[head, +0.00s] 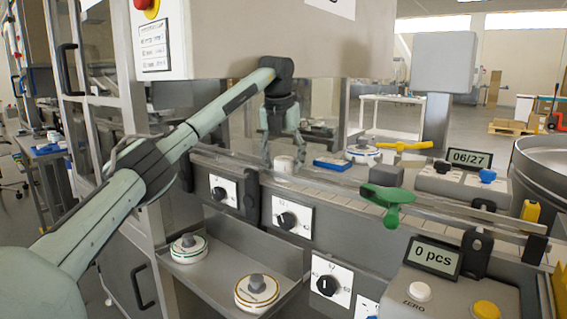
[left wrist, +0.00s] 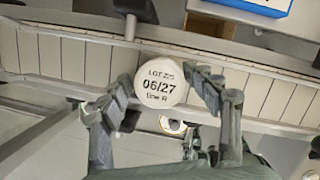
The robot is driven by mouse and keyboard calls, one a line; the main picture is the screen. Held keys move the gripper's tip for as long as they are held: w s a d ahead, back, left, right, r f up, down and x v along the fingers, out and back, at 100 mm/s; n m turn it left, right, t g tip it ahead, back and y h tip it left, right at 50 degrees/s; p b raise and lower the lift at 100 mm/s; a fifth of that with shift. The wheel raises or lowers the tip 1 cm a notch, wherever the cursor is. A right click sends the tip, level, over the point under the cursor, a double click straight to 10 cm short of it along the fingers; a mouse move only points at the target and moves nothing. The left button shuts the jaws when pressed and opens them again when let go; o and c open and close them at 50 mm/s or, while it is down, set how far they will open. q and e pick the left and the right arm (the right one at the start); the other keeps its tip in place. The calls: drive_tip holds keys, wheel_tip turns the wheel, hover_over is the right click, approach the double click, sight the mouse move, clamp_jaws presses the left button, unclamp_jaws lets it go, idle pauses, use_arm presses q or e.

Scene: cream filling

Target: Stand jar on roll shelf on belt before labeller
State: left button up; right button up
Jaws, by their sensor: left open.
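A white jar (head: 285,164) stands upright on the slatted belt (head: 318,184) in the head view. In the left wrist view its round lid (left wrist: 160,82) faces me and reads 06/27. My left gripper (head: 281,150) reaches down over the belt at the jar. Its fingers (left wrist: 163,95) are spread, one on each side of the lid; I cannot tell whether they touch it. The low grey shelf (head: 215,282) below the belt holds two round knobbed pieces, one green-rimmed (head: 188,248) and one brown-rimmed (head: 257,291). My right gripper is not in view.
A blue box (head: 332,164) and a white round piece (head: 363,154) sit behind the belt. A green paddle (head: 390,200) juts out at the front rail. A console (head: 455,183) displays 06/27; a front box (head: 440,290) reads 0 pcs. A big machine housing hangs above the arm.

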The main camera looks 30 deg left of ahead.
sight(285, 158)
use_arm(q)
drive_tip(key=shift+w+r, duration=0.1)
drive_tip(key=shift+r, duration=0.6)
drive_tip(key=v, duration=0.3)
drive_tip(key=shift+r, duration=0.2)
drive_tip(key=s, duration=0.1)
drive_tip(key=s+d+b, duration=0.1)
drive_tip(key=s, duration=0.1)
drive_tip(key=s+b, duration=0.1)
drive_tip(key=s, duration=0.1)
drive_tip(key=shift+s+d+f, duration=0.1)
drive_tip(key=shift+d+f, duration=0.15)
drive_tip(key=shift+f, duration=0.15)
drive_tip(key=s+d, duration=0.2)
drive_tip(key=s, duration=0.4)
drive_tip(key=shift+s+r, duration=0.2)
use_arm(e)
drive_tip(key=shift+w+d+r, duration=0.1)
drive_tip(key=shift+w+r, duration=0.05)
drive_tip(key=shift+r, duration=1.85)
use_arm(q)
drive_tip(key=shift+d, duration=0.1)
